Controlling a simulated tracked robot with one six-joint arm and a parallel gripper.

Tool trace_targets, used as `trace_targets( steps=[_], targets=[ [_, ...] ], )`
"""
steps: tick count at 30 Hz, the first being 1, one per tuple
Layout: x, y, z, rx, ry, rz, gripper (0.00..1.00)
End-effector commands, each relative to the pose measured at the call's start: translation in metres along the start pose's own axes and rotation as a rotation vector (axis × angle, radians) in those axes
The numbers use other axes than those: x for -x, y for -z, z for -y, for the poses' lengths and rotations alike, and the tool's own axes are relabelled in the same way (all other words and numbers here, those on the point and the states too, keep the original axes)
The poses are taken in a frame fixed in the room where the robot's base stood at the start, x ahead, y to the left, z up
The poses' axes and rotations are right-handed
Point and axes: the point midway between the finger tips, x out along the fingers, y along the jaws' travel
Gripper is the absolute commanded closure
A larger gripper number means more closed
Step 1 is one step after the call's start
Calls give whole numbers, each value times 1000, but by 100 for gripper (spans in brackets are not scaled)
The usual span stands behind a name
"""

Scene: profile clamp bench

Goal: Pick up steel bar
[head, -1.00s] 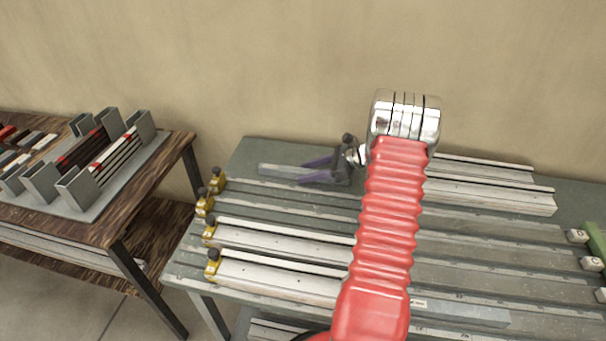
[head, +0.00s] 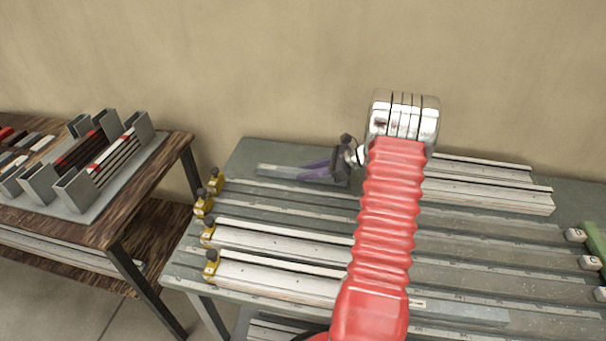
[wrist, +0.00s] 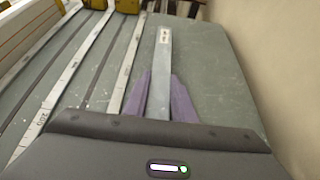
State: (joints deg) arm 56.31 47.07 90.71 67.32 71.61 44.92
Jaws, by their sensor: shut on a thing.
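A flat grey steel bar (head: 278,171) lies at the back left of the bench. In the wrist view the steel bar (wrist: 162,62) runs away from me between my fingers, with a small pale label at its far end. My gripper (head: 304,172) has purple fingers and is low over the bench, shut on the steel bar. In the wrist view my gripper (wrist: 160,82) has one finger along each side of the bar. The bar's near end is hidden by the gripper body. I cannot tell whether the bar is clear of the bench top.
Yellow clamps (head: 211,233) with dark knobs line the bench's left edge. White profiles (head: 275,243) lie in rows at the front and back right. Another grey bar (head: 462,313) lies at the front. A wooden table (head: 95,232) with a slotted rack (head: 150,160) stands at left.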

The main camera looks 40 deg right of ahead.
Motion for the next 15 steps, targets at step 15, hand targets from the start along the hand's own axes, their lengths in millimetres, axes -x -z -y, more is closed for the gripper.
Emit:
trace_targets(
  steps=[15],
  targets=[
    [24,-45,0,4,1,1,100]
  ],
)
